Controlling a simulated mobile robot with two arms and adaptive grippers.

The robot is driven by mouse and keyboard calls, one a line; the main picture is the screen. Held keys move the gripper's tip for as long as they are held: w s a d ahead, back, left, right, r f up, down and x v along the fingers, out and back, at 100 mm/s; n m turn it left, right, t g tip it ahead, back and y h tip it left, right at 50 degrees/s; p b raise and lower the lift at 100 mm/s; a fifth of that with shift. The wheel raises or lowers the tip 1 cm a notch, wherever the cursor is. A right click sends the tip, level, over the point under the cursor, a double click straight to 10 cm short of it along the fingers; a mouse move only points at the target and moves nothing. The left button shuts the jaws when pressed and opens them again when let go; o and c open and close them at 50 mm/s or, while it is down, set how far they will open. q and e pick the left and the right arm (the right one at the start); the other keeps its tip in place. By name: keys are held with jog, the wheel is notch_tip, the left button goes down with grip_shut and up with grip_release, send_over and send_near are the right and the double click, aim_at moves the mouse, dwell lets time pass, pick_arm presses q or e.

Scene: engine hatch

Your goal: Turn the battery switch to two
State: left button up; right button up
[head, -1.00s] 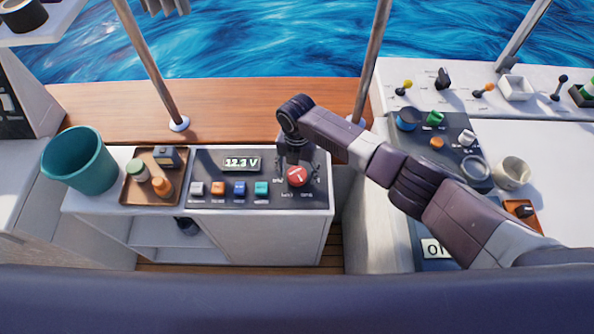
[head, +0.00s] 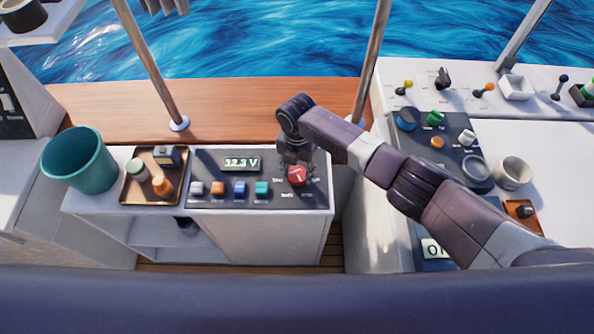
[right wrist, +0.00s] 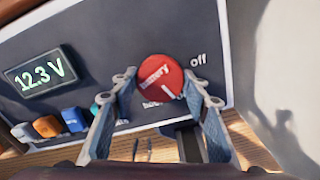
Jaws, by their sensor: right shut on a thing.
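The battery switch is a round red knob (head: 297,176) with white marks, at the right end of the dark switch panel. It also shows in the right wrist view (right wrist: 161,78), where "battery" is lettered on it and a short white line lies near its lower edge. The word "off" is printed on the panel just right of it in that view; other labels are partly hidden. My right gripper (head: 296,163) reaches the knob from behind and above. In the right wrist view, its two fingers (right wrist: 160,84) are shut on opposite sides of the knob. My left gripper is not in view.
The display (head: 241,164) reads 12.3 V. Several coloured switches, including a teal one (head: 261,188), line the panel's front. A brown tray (head: 127,196) with small items and a teal bucket (head: 79,161) stand left. A cream cup (head: 512,173) stands on the right console.

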jog(key=m, duration=0.3)
jog(key=shift+r, duration=0.1)
jog(key=m+p, duration=0.1)
jog(key=m, duration=0.2)
jog(key=shift+m, duration=0.4)
jog(key=m+p, duration=0.1)
jog(key=m, duration=0.2)
jog(key=shift+m, duration=0.4)
jog(key=m+p, duration=0.1)
jog(key=m, duration=0.2)
jog(key=m+p, duration=0.1)
jog(key=m, duration=0.4)
jog(key=shift+a, duration=0.1)
jog(key=shift+w+m+p, duration=0.1)
jog(key=shift+m+p, duration=0.25)
jog(key=shift+m, duration=1.75)
jog(key=o, duration=1.2)
jog(key=shift+c, duration=0.2)
